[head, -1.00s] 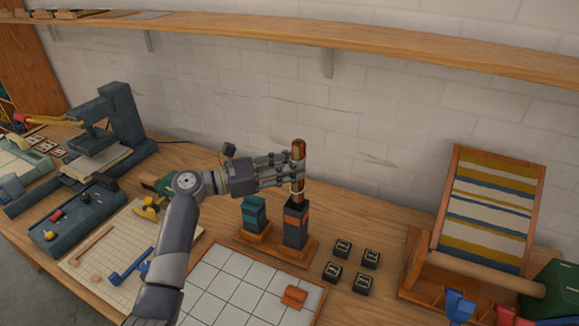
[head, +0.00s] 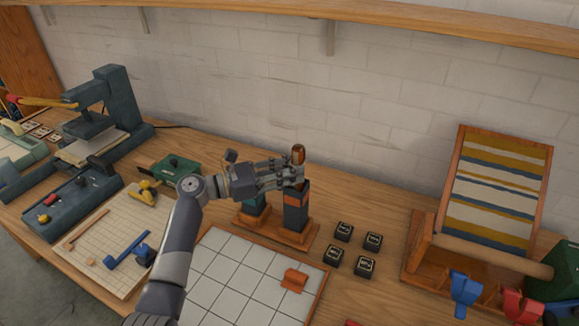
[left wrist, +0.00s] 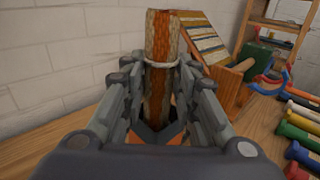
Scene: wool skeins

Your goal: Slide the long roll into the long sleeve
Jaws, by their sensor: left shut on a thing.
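The long roll (head: 298,153) is brown and orange and stands upright. A pale string (left wrist: 161,64) goes around it in the left wrist view. My left gripper (head: 291,178) is shut on the long roll, its fingers on both sides of it. The long sleeve (head: 296,212) is dark blue with an orange band and stands upright directly below the gripper. In the left wrist view the roll's lower part runs down into the sleeve's dark mouth; the fingers partly hide how deep. My right gripper is not in view.
A shorter teal sleeve (head: 252,204) stands left of the long one on a wooden base (head: 271,228). Several small black boxes (head: 343,232) sit to the right. A white gridded board (head: 235,275) lies in front. A striped rack (head: 495,185) stands far right.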

